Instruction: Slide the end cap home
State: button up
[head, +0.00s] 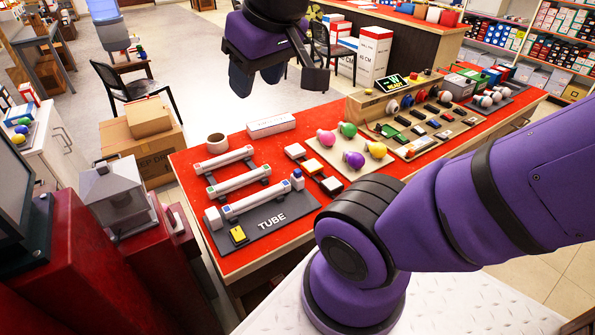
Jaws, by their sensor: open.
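A dark grey board marked TUBE (287,216) lies at the left end of the red table. A white tube with coloured squares (258,200) lies along its back edge. A small white piece with a blue top (297,179) stands at the tube's right end; it looks like the end cap, but I cannot tell if it touches the tube. A pale block (213,217) stands at the tube's left end. A yellow switch-like piece (238,235) sits at the board's front left. My gripper (280,79) is open and appears empty, high above and beyond the board.
Two more white tubes (238,181) lie behind the board. A mug (216,143) and white box (271,126) stand farther back. Coloured bulbs (353,158) and several small blocks lie to the right. My arm crosses the right foreground.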

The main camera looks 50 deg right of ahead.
jog(key=w+d+f+m+g+h, duration=0.1)
jog(key=w+d+f+g, duration=0.1)
jog(key=w+d+f, duration=0.4)
jog(key=m+g+y, duration=0.1)
jog(key=m+g, duration=0.1)
jog(key=g, duration=0.1)
send_over(297, 170)
notch_tip(297, 170, down, 24)
jog(key=shift+s+f, duration=0.1)
jog(key=shift+f, duration=5.3)
